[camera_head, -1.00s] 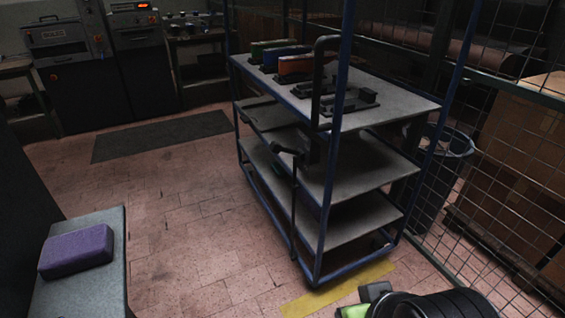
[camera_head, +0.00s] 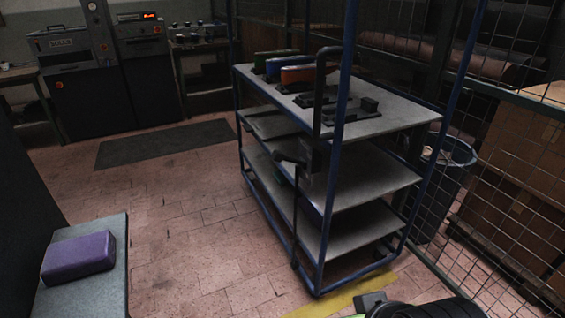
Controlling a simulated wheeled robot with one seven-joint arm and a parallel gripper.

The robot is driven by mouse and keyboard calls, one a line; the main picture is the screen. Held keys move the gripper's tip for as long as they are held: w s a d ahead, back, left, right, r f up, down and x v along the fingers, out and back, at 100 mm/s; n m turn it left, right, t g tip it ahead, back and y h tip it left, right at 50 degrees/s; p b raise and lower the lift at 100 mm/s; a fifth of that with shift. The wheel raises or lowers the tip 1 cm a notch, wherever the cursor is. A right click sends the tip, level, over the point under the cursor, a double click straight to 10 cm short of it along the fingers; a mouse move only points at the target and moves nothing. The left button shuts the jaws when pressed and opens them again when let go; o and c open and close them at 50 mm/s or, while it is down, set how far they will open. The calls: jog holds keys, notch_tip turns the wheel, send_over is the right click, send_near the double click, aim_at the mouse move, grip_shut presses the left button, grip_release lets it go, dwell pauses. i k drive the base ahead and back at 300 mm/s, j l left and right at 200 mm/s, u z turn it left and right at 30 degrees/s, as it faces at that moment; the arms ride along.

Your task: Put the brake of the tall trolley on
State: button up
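The tall trolley (camera_head: 384,187) has a blue tube frame and several grey shelves, and stands in the middle of the view. A black push handle (camera_head: 318,95) rises at its near end. A dark upright rod (camera_head: 295,220) with a short dark bar (camera_head: 289,157) at its top runs down the near side, ending low by the frame. I cannot tell whether this is the brake or how it is set. The wheels are too dark to make out. Part of my arm, black and ribbed with a green patch, shows at the bottom right edge. My gripper's fingers are not visible.
A yellow floor stripe (camera_head: 345,296) lies at the trolley's near end. A mesh fence (camera_head: 490,190) and a dark bin (camera_head: 447,165) are close on its right. A purple block (camera_head: 78,257) rests on a grey bench (camera_head: 112,262) at left. The tiled floor between is clear.

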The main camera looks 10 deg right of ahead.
aim_at(278, 157)
jog(key=i+j+u, duration=0.2)
jog(key=i, duration=0.55)
jog(key=i+j+u, duration=0.1)
jog(key=i+u, duration=0.15)
jog(key=i, duration=0.45)
